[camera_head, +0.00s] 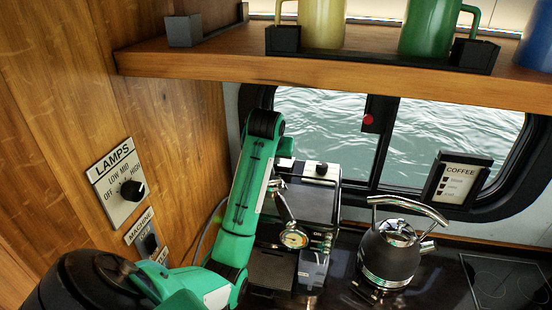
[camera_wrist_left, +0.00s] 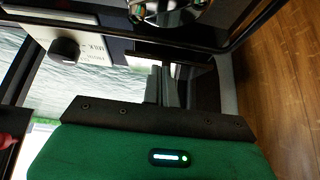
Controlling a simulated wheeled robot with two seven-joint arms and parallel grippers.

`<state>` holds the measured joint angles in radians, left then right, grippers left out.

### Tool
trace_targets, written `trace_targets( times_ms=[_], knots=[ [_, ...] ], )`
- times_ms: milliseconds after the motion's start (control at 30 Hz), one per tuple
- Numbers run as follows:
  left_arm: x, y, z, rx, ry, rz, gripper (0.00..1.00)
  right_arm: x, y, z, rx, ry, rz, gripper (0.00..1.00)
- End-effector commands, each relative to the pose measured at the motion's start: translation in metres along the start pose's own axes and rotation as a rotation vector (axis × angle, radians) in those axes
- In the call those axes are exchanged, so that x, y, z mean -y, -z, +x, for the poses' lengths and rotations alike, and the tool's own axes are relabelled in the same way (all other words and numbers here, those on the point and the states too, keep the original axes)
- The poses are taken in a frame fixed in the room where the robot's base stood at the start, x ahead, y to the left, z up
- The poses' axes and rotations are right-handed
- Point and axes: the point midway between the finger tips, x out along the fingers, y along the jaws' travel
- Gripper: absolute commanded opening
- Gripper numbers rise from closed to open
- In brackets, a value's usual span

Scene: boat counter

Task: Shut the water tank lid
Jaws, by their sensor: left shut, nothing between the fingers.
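The coffee machine (camera_head: 318,208) stands on the counter under the window. On its top at the back is a pale plate with a black knob (camera_head: 322,168). In the left wrist view the knob (camera_wrist_left: 65,51) sits on the pale plate (camera_wrist_left: 98,46) beside small lettering, too small to read. This may be the water tank lid; I cannot tell its angle. My left gripper (camera_wrist_left: 163,87) is shut and empty, apart from the knob. In the head view my green left arm reaches up to the machine's left rear, and its fingers are hard to make out. My right gripper is out of view.
A kettle (camera_head: 390,252) stands right of the machine, with a hob (camera_head: 508,285) beyond it. A shelf (camera_head: 330,77) with mugs overhangs the machine. The wooden wall (camera_head: 150,85) is close on the left. A coffee sign (camera_head: 461,181) stands by the window.

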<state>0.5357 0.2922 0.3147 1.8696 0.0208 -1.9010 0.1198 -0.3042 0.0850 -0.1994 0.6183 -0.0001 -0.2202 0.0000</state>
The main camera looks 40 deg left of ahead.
Motion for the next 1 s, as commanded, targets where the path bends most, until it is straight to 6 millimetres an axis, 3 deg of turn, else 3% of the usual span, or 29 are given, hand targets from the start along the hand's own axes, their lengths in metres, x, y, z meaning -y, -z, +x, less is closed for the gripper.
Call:
trace_targets(
  times_ms=[200, 367, 1000],
  knots=[
    [0.0, -0.011, 0.011, -0.133, 0.002, 0.0, 0.0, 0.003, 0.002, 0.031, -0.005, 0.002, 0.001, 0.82],
    [0.0, -0.014, 0.01, -0.215, 0.001, 0.0, 0.0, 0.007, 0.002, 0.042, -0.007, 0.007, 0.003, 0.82],
    [-0.001, -0.008, 0.002, -0.246, -0.001, 0.001, 0.0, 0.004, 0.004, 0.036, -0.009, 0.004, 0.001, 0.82]
  ],
)
